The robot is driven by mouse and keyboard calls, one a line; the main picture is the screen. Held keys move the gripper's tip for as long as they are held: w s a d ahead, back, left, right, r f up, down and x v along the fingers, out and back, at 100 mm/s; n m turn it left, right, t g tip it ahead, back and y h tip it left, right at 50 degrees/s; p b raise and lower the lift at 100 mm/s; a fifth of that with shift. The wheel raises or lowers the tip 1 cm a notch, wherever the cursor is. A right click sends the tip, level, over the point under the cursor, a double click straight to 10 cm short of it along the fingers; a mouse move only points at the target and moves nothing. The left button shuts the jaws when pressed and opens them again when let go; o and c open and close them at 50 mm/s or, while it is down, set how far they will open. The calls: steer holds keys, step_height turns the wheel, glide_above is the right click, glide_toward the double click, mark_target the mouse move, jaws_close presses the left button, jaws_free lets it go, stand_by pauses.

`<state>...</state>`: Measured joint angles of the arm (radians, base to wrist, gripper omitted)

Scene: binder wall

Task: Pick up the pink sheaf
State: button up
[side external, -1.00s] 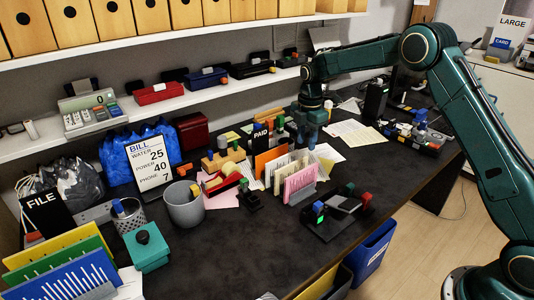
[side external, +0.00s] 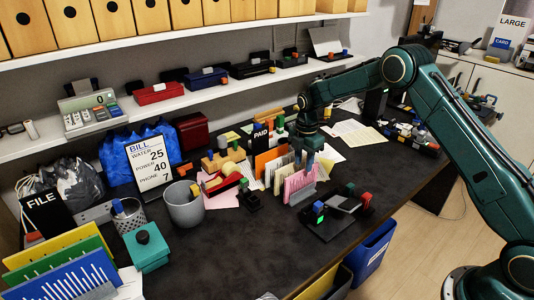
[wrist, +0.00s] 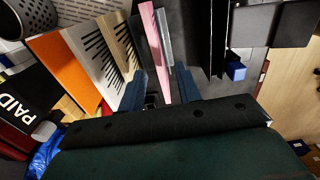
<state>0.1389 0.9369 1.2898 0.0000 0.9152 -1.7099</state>
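The pink sheaf (side external: 299,183) stands upright at the front of a row of sheaves in a holder on the dark desk. My gripper (side external: 312,158) is pointed down at the top of this row, near the pink sheaf's back edge. In the wrist view, the pink sheaf (wrist: 154,45) shows as a thin strip running between the two blue fingers of my gripper (wrist: 161,85). The fingers are apart, with a gap on each side of it. A grey plate stands just beside the pink sheaf. The fingertips' depth relative to the sheaf is hard to tell.
Cream and orange sheaves (side external: 266,162) stand close behind the pink one. A black tray with a grey pad (side external: 342,205) lies to the right, and a grey bin (side external: 184,206) to the left. The desk front is clear.

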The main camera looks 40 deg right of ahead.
mark_target(302, 177)
steer(key=shift+f, duration=0.75)
steer(key=shift+w+f, duration=0.1)
steer(key=shift+f, duration=2.45)
steer(key=shift+f, duration=0.25)
jaws_close()
steer(key=o, duration=1)
jaws_free()
